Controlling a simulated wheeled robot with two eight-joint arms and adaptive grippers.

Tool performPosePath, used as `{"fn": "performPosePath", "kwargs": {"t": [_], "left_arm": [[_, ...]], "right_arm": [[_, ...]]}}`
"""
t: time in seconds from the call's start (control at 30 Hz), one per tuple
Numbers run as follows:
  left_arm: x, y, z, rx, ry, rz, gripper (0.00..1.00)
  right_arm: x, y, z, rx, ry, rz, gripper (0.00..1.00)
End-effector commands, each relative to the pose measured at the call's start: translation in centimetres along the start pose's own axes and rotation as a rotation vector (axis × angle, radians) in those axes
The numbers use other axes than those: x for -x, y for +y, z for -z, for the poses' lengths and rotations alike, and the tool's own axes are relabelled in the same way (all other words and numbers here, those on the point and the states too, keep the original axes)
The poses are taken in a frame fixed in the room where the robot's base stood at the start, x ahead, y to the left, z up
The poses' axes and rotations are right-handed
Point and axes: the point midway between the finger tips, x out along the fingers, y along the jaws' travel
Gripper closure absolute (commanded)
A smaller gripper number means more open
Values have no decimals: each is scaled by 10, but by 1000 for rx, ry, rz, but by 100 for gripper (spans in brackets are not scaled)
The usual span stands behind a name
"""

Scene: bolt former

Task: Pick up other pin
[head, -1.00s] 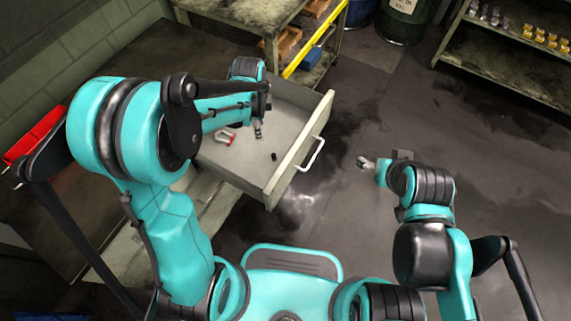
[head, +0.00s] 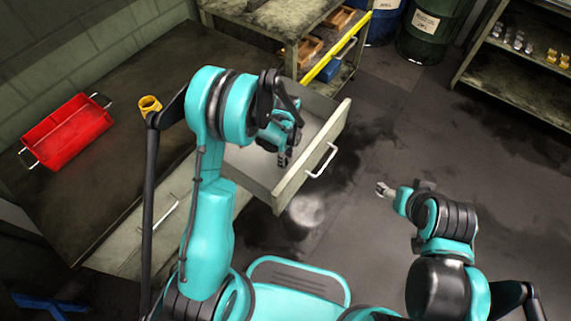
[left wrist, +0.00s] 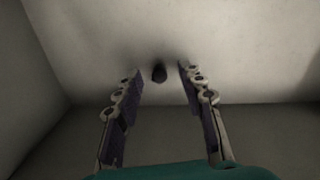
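The pin (left wrist: 159,74) is a small dark piece on the pale floor of the open drawer (head: 311,158). In the left wrist view it shows beyond and between my left fingertips, with space on both sides. My left gripper (left wrist: 159,69) is open and empty, its fingers spread. In the head view my left gripper (head: 283,158) points down into the drawer, and my arm hides the pin and much of the drawer floor. My right gripper (head: 383,189) is over the floor right of the drawer; its fingers are too small to read.
A red bin (head: 68,131) and a yellow ring-shaped part (head: 150,104) are on the dark workbench at left. A shelf with a yellow edge (head: 337,48) stands behind the drawer. Drums are at the back. The floor on the right is clear.

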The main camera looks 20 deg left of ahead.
Motion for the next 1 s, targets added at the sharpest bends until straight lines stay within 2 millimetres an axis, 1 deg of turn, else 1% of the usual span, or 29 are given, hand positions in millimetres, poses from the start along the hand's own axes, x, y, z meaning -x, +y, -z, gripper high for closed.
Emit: {"fn": "performPosePath", "kwargs": {"t": [0.03, 0.23, 0.27, 0.3, 0.37, 0.4, 0.67, 0.77, 0.87, 1.0], "left_arm": [[-5, 0, 0, 0, 0, 0, 60], [-3, 0, 0, 1, 0, 0, 60], [-3, 0, 0, 1, 0, 0, 68], [-3, 0, 0, 1, 0, 0, 79], [-3, 0, 0, 1, 0, 0, 95], [-3, 0, 0, 1, 0, 0, 100], [-3, 0, 0, 1, 0, 0, 100], [0, 0, 0, 1, 0, 0, 100], [13, 1, 0, 1, 0, 0, 100], [43, 2, 0, 1, 0, 0, 100]], "right_arm": [[-2, 0, -2, 0, 0, 0, 31], [-1, 0, 0, 0, 0, 0, 31], [-1, 0, 0, 0, 0, 0, 31], [-1, 0, 0, 0, 0, 0, 31], [-1, 0, 0, 0, 0, 0, 31], [-1, 0, 0, 0, 0, 0, 31], [-1, 0, 0, 0, 0, 0, 31], [0, 0, 1, 0, 0, 0, 31], [6, 0, 4, 0, 0, 0, 31], [18, 0, 13, 0, 0, 0, 31]]}}
